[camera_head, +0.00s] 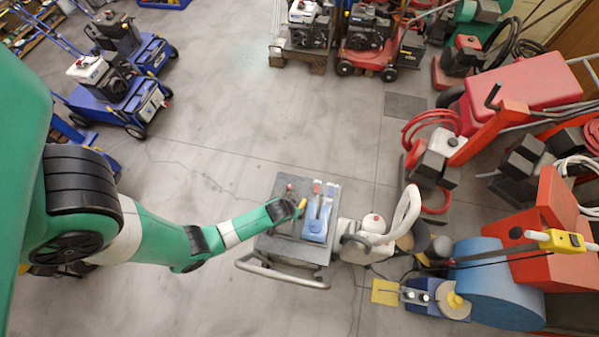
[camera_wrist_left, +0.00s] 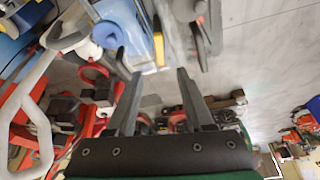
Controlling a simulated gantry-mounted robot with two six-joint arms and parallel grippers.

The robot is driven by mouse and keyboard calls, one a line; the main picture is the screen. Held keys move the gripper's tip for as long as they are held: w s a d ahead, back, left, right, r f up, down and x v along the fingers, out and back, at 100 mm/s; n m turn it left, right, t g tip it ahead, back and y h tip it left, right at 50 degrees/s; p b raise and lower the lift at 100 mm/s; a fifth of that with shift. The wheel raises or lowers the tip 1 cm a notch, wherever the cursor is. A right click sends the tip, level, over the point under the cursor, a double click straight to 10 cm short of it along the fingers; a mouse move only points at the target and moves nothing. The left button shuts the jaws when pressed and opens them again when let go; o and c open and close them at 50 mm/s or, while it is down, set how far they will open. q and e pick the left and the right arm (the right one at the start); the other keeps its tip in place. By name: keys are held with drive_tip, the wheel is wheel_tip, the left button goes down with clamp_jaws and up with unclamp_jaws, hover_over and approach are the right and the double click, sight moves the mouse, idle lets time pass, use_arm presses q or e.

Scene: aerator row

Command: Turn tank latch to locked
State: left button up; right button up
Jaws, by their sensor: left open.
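A blue unit (camera_head: 314,232) sits on a grey cart top, with a dark lever and a red tip (camera_head: 317,188) on it. A small yellow piece (camera_head: 302,203) shows beside it, at the end of my left gripper (camera_head: 296,207). I cannot tell which of these parts is the tank latch. In the left wrist view my left gripper (camera_wrist_left: 156,85) is open, with nothing visible between its two dark fingers. Beyond the fingertips are a blue part (camera_wrist_left: 108,34), a yellow part (camera_wrist_left: 158,48) and a blurred dark piece (camera_wrist_left: 203,48). My right gripper is not in view.
The grey cart (camera_head: 262,246) has a tubular handle (camera_head: 282,278) at its front. A white curved handle (camera_head: 402,212) and a blue drum (camera_head: 495,285) stand to the right. Red machines (camera_head: 520,82) crowd the right side. Open concrete floor (camera_head: 215,110) lies behind the cart.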

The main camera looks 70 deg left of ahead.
use_arm(q)
drive_tip(key=b, duration=0.6)
hover_over(301, 207)
drive_tip(key=s+d, duration=0.2)
wheel_tip(301, 207, down, 6)
drive_tip(key=shift+s+a+f, duration=0.1)
drive_tip(key=shift+f, duration=0.05)
drive_tip(key=b+x, duration=0.2)
drive_tip(key=x, duration=0.2)
drive_tip(key=shift+w+a+f, duration=0.15)
drive_tip(key=shift+w+f, duration=0.1)
clamp_jaws()
